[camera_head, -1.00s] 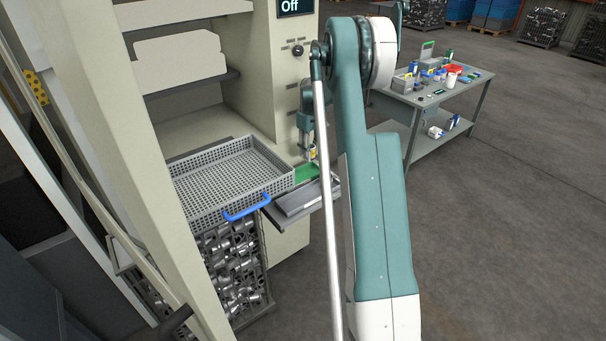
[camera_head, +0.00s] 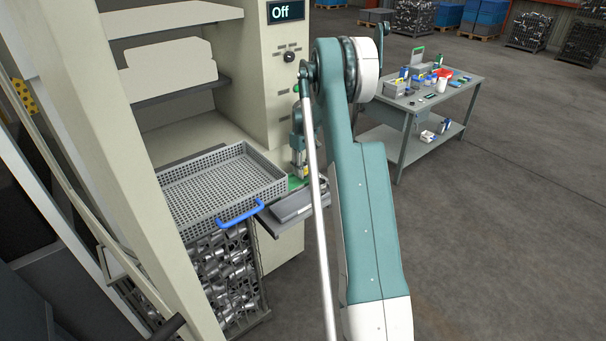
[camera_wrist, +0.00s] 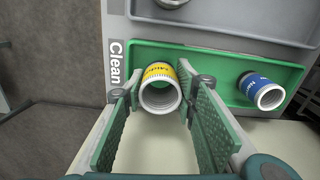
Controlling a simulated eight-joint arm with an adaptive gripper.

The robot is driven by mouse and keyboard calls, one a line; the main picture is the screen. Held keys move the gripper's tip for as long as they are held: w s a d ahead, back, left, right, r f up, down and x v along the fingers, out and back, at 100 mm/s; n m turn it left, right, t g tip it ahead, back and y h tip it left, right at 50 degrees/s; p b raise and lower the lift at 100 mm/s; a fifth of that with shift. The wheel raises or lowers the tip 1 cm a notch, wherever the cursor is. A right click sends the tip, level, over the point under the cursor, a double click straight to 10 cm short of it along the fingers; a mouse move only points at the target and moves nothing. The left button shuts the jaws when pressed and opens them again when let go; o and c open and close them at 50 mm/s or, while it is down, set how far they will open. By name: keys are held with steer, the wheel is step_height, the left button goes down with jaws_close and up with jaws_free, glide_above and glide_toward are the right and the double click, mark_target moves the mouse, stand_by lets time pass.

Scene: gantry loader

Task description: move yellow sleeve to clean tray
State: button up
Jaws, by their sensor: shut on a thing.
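The yellow sleeve (camera_wrist: 159,88) is a short white ribbed tube with a yellow printed band. It sits between the two green pads of my gripper (camera_wrist: 164,92), which is shut on it. In the wrist view it is at the near edge of the green clean tray (camera_wrist: 215,62), labelled "Clean"; I cannot tell whether it touches the tray floor. A blue-banded sleeve (camera_wrist: 262,90) lies in the same tray to the right. In the head view my gripper (camera_head: 297,167) is low at the green tray, partly behind my arm.
A grey lidded box or tray section (camera_head: 292,205) adjoins the green tray. A grey mesh basket (camera_head: 222,187) with a blue handle (camera_head: 240,214) is left of it. The machine cabinet (camera_head: 282,100) stands behind. A workbench (camera_head: 425,95) with several items is at the back right.

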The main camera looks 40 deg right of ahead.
steer(key=shift+f, duration=1.15)
steer(key=shift+f, duration=0.15)
steer(key=o, duration=0.7)
steer(key=shift+o, duration=0.2)
step_height(320, 180, up, 12)
steer(key=shift+r+p, duration=0.2)
steer(key=shift+p, duration=0.25)
steer(key=shift+a, duration=0.1)
